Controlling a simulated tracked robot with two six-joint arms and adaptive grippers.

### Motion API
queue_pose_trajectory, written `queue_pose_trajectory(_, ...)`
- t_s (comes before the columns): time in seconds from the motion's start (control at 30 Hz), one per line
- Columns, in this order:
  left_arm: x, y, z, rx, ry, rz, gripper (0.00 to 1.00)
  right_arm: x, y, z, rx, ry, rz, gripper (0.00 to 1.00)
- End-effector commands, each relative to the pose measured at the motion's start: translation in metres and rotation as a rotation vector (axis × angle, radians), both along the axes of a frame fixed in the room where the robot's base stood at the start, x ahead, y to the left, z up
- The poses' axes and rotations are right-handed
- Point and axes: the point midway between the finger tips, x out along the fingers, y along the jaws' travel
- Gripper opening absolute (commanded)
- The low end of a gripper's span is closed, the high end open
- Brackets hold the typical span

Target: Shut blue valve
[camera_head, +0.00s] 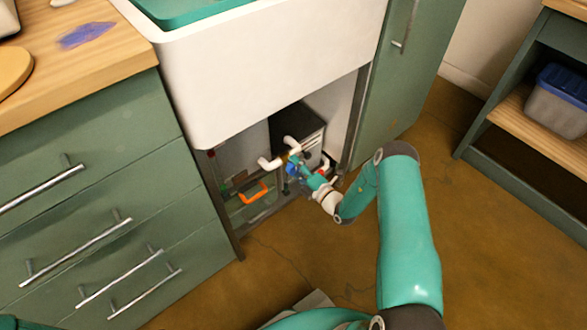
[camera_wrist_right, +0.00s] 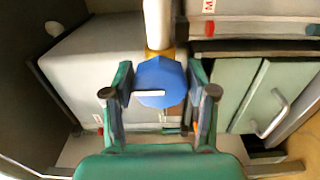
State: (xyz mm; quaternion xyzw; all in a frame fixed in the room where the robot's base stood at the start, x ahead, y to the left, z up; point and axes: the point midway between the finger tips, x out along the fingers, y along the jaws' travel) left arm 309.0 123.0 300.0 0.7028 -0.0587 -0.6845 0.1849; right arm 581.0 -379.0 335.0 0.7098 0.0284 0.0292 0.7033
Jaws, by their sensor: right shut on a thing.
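The blue valve (camera_wrist_right: 158,82) is a faceted blue knob with a white bar mark on its face, lying level in the right wrist view. It sits on a brass fitting at the end of a white pipe (camera_wrist_right: 157,22). My right gripper (camera_wrist_right: 160,88) has a finger on each side of the knob and is shut on it. In the head view the blue valve (camera_head: 291,169) shows small under the sink, partly hidden by my right gripper (camera_head: 296,168). My left gripper is not in view.
The white sink (camera_head: 270,70) overhangs the open bay. An orange handle (camera_head: 254,192) is left of the valve, and a dark box (camera_head: 299,122) stands behind. Green drawers (camera_head: 100,220) and a green cabinet door (camera_head: 410,75) flank the bay.

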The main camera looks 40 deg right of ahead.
Motion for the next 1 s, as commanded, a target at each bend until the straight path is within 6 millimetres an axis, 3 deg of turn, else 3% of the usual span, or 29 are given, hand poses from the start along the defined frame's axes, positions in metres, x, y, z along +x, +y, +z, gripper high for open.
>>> queue_pose_trajectory(0.37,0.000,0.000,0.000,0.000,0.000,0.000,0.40,-0.001,-0.002,-0.003,0.008,0.009,-0.006,0.22)
queue_pose_trajectory(0.4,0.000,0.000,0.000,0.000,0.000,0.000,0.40,-0.001,-0.002,-0.003,0.008,0.009,-0.006,0.62)
queue_pose_trajectory(0.53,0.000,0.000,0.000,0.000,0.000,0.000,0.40,-0.001,-0.001,-0.003,0.007,0.007,-0.005,0.81)
queue_pose_trajectory(0.87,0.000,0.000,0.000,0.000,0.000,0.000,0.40,-0.002,-0.002,-0.001,0.006,0.004,-0.004,0.81)
queue_pose_trajectory(1.0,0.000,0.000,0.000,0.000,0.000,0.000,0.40,-0.011,-0.003,-0.002,0.007,0.005,-0.006,0.81)
